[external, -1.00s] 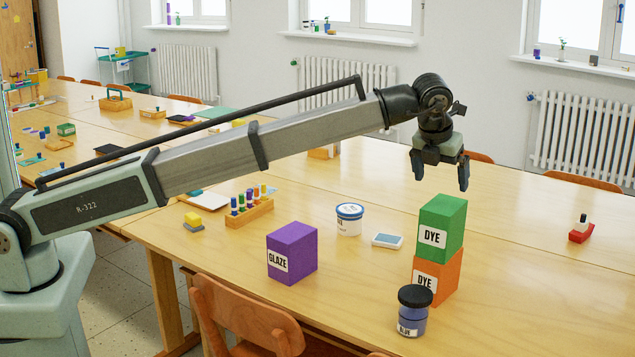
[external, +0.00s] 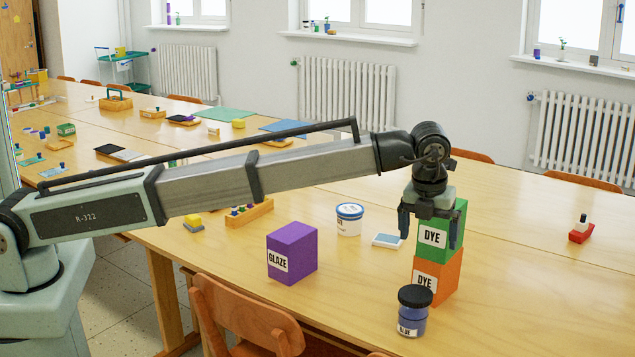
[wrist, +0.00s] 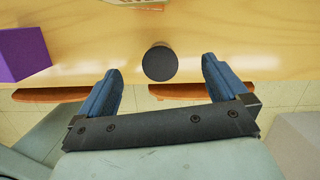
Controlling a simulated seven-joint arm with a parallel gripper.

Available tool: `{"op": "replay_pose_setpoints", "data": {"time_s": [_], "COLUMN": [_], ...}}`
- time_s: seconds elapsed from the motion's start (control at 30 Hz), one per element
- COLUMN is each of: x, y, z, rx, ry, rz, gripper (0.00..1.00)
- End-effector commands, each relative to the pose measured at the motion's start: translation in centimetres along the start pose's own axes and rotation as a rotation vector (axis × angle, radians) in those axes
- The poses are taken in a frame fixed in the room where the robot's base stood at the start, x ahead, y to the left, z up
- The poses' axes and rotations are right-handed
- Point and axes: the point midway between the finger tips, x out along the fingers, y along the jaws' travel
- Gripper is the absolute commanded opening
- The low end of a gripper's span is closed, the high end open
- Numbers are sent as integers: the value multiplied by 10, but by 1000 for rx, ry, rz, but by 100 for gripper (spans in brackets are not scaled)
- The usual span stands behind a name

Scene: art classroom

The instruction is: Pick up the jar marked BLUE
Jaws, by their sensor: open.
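The jar marked BLUE (external: 411,322) stands upright near the front edge of the table, with a blue body and a black lid. In the wrist view its round black lid (wrist: 160,62) shows from above, between and just beyond my fingertips. My gripper (external: 430,238) is open and empty, pointing down, higher than the jar and apart from it. My two blue-grey fingers (wrist: 160,70) are spread on either side of the lid in the wrist view.
A purple GLAZE box (external: 292,252) stands to the left. A white tub (external: 349,219) is farther back. A wooden chair (external: 240,315) is at the front edge.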

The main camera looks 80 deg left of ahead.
Motion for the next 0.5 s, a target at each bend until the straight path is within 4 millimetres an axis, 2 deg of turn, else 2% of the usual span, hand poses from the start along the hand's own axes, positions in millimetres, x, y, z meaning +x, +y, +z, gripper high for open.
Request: {"op": "replay_pose_setpoints", "data": {"time_s": [0.03, 0.13, 0.27, 0.5], "x": [10, 22, 37, 78], "y": [2, 2, 2, 4], "z": [-18, -37, -43, -45], "rx": [-17, -45, -54, -54], "ry": [28, 62, 72, 72], "rz": [10, 22, 26, 27], "gripper": [100, 100, 100, 100]}}
